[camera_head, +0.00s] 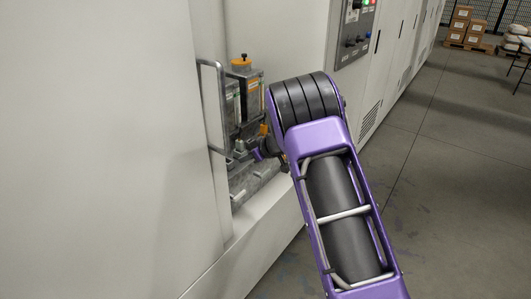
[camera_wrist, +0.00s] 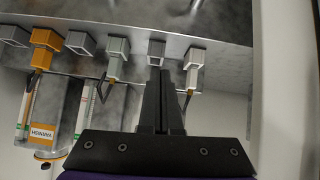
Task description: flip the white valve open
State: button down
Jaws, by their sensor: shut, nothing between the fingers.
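In the wrist view, a row of small valve blocks sits along a metal panel. Two are pale, whitish grey with dark levers: one pale valve (camera_wrist: 193,62) just right of my gripper, another pale valve (camera_wrist: 117,52) to its left. The lever (camera_wrist: 187,101) of the right one points down, beside my fingers. My gripper (camera_wrist: 160,74) has its black fingers together and empty, its tips just below a grey block (camera_wrist: 156,49). In the head view, my arm hides most of the gripper and the valves.
An orange valve (camera_wrist: 46,46) and glass tubes (camera_wrist: 27,105) are at the left in the wrist view. The floor (camera_head: 440,180) on the right is clear.

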notch_tip(320, 180, down, 12)
jog(key=s+g+b, duration=0.1)
jog(key=shift+a+f+h, duration=0.25)
jog(key=shift+a+h, duration=0.05)
jog(key=shift+a, duration=0.15)
jog(key=shift+d+r+m, duration=0.1)
jog(key=shift+m, duration=0.2)
